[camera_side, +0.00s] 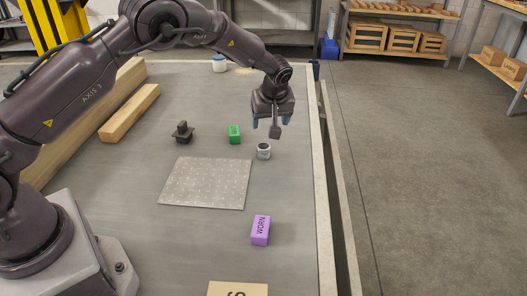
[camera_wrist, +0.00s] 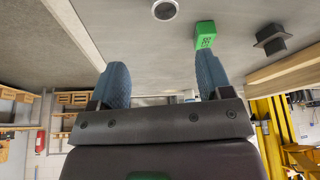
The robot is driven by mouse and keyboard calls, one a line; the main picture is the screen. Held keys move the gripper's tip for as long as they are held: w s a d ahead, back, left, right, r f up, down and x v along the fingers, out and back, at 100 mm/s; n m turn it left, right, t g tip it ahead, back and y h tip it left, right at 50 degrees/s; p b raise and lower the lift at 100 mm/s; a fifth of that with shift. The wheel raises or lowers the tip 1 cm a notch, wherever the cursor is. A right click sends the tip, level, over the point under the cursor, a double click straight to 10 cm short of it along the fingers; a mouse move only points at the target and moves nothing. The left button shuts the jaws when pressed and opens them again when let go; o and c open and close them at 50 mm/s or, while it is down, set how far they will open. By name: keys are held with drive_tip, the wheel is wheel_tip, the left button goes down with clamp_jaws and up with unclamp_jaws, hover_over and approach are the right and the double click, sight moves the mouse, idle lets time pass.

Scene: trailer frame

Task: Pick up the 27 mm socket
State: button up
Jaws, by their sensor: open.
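The socket (camera_side: 264,151) is a small silvery metal cylinder standing on the grey work surface near its right edge. In the wrist view the socket (camera_wrist: 165,10) shows at the top edge, with its round dark end visible. My gripper (camera_side: 268,125) is above the surface, a little higher than the socket and slightly behind it in the side view. In the wrist view my gripper (camera_wrist: 160,75) has its two blue-grey fingers wide apart with nothing between them. The socket lies beyond the fingertips, apart from them. Its size marking is too small to read.
A green block (camera_side: 234,134) stands close left of the socket. A dark block on a flat base (camera_side: 182,132), a textured metal plate (camera_side: 206,183), a purple block marked WORN (camera_side: 260,230) and a tan block (camera_side: 238,289) lie around. Wooden beams (camera_side: 130,112) lie at left.

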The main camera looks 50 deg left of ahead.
hover_over(264, 146)
drive_tip(key=d, duration=0.1)
drive_tip(key=f, duration=0.6)
drive_tip(key=shift+d+f, duration=0.1)
drive_tip(key=shift+d, duration=0.1)
drive_tip(key=shift+s+x, duration=0.15)
drive_tip(key=shift+x, duration=0.75)
drive_tip(key=shift+s+x, duration=0.2)
drive_tip(key=shift+x, duration=0.65)
drive_tip(key=shift+s+x, duration=0.15)
drive_tip(key=shift+x, duration=0.75)
drive_tip(key=shift+d+f, duration=0.15)
drive_tip(key=shift+c, duration=0.4)
drive_tip(key=c, duration=1)
